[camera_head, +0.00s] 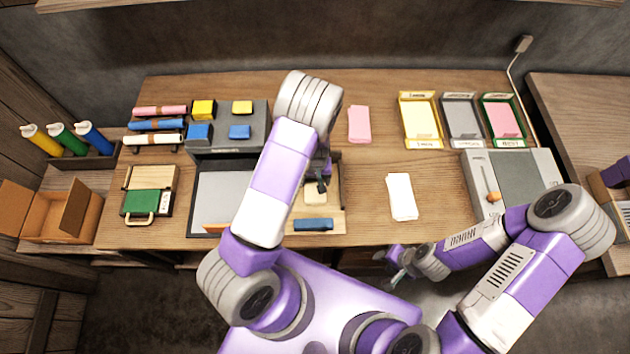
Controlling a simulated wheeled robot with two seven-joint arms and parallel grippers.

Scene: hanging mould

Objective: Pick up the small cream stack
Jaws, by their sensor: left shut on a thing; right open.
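A small cream stack (315,196) is on or just above the wooden board at the middle of the table, partly hidden by my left gripper (320,186). My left gripper points down at the stack and is shut on it. I cannot tell whether the stack is clear of the board. My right gripper (398,268) is open and empty, in front of the table's front edge.
A white paper stack (401,196) and a pink stack (359,124) lie on the table to the right. Yellow (421,143), grey and green-rimmed trays stand at the back right. A blue block (313,225) lies in front of the cream stack.

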